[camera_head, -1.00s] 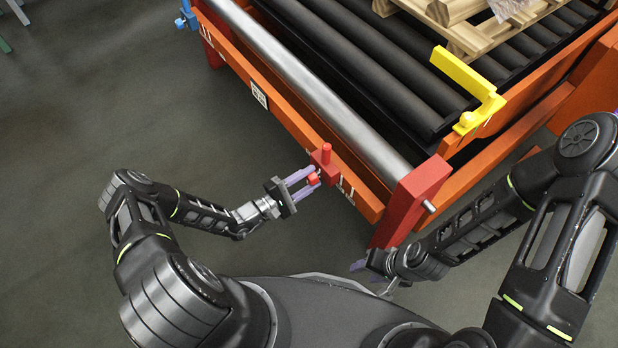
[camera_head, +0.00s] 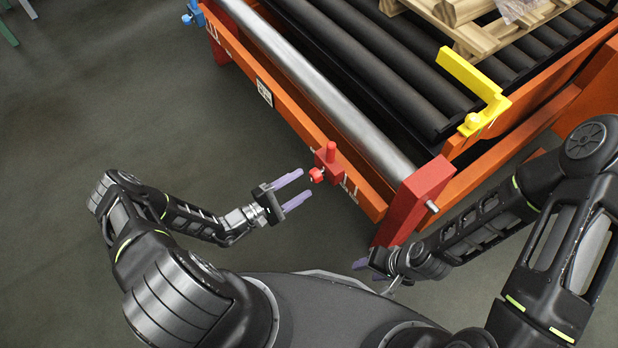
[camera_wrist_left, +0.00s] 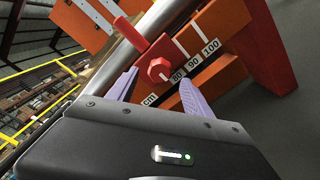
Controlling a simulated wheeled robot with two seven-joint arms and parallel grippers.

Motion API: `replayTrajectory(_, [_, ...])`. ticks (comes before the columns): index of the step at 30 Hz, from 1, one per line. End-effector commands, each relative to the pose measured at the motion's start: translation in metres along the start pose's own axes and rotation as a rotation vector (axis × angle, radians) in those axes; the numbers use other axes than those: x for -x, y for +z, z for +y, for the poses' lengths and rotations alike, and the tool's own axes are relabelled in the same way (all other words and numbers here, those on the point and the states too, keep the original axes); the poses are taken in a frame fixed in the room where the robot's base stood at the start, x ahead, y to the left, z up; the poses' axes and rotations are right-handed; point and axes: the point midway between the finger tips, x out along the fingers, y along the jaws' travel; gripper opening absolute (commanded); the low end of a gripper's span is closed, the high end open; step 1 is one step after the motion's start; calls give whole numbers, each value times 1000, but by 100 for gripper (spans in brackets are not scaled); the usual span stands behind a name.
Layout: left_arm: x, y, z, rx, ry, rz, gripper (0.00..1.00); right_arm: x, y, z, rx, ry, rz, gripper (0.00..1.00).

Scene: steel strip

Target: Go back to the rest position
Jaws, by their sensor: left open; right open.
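My left gripper (camera_head: 296,189) is open and empty, with its purple fingers pointing at the front rail of the conveyor. It is a short gap away from the red clamp (camera_head: 327,160) with its red knob (camera_head: 317,174). In the left wrist view the red knob (camera_wrist_left: 160,69) shows beyond and between the two fingertips (camera_wrist_left: 158,85), not touched by them. My right gripper (camera_head: 366,264) is low beside the red end post, partly hidden by its own arm; its purple fingers hold nothing that shows.
The orange conveyor frame (camera_head: 290,120) has a steel roller (camera_head: 320,95), dark rollers (camera_head: 380,80), a red end post (camera_head: 415,200), a yellow bracket (camera_head: 470,75) and a blue clamp (camera_head: 193,14). A wooden pallet (camera_head: 480,38) lies on the rollers.

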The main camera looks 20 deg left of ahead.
Motion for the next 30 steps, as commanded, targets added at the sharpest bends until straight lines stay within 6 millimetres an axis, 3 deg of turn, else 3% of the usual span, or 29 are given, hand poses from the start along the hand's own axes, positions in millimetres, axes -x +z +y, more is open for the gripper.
replayTrajectory(3, [17,0,0,1,-1,1,59,2,0,-1,0,0,0,45])
replayTrajectory(8, [26,0,0,0,0,-1,59,2,0,-1,0,0,0,45])
replayTrajectory(25, [25,2,-1,1,-6,-5,59,2,0,-1,0,0,0,45])
replayTrajectory(30, [16,27,-16,26,-104,-80,59,2,0,-1,0,0,0,45])
